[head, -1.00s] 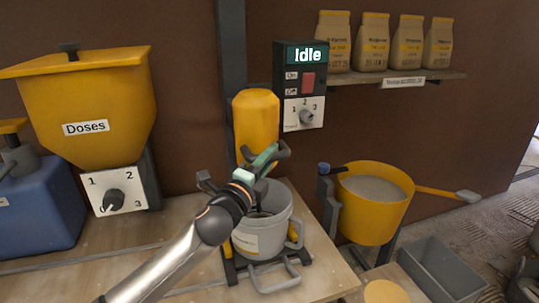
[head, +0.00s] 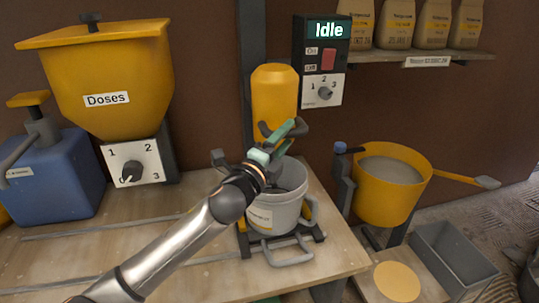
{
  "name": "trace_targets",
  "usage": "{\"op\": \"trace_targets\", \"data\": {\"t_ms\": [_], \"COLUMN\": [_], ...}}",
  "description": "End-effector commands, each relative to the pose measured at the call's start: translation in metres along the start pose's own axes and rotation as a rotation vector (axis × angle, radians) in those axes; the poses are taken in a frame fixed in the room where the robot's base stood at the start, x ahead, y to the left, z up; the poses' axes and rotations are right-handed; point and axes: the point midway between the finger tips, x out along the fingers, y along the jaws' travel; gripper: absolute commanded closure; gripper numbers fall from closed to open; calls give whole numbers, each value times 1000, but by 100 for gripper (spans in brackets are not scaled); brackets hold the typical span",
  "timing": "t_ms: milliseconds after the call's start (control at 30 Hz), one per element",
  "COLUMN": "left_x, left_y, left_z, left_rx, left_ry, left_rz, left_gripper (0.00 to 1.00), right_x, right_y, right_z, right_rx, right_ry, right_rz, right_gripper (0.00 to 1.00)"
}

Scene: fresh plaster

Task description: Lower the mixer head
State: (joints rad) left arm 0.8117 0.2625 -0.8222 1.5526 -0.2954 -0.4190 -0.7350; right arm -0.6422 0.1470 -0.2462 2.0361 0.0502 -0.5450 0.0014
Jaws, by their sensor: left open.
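The mixer head (head: 274,90) is a yellow rounded body on the dark column behind the bucket. A dark grey handle or bracket (head: 293,144) shows at its lower front. The grey-white bucket (head: 277,212) stands below on a dark base with yellow clips. My left gripper (head: 287,132), with green-tinted fingers, is open in front of the mixer head's lower end, above the bucket. Its fingers overlap the dark handle in the picture; I cannot tell whether they touch it. My left arm covers part of the bucket's rim and interior. My right gripper is not in view.
The control box (head: 319,62) reads "Idle", with a red switch and a dial. A yellow doses hopper (head: 108,72) and blue container (head: 56,178) stand left. A yellow tub (head: 392,190) with pale contents stands right. The bench front (head: 190,268) is mostly clear.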

Motion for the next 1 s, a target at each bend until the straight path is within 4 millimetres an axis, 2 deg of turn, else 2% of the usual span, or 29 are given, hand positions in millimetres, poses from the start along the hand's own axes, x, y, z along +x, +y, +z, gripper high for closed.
{"op": "trace_targets", "data": {"t_ms": [400,600,800,1000], "left_x": [-74,-102,-114,-115], "left_y": [2,2,2,1], "left_z": [0,-1,0,-1], "left_rx": [0,-1,-1,-1], "left_ry": [1,1,0,0], "left_rz": [4,5,4,4], "left_gripper": [43,43,43,43], "right_x": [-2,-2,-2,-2], "right_y": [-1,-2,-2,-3], "right_z": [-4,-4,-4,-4], "right_rx": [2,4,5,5], "right_ry": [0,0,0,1], "right_rz": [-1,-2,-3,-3], "right_gripper": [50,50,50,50]}}
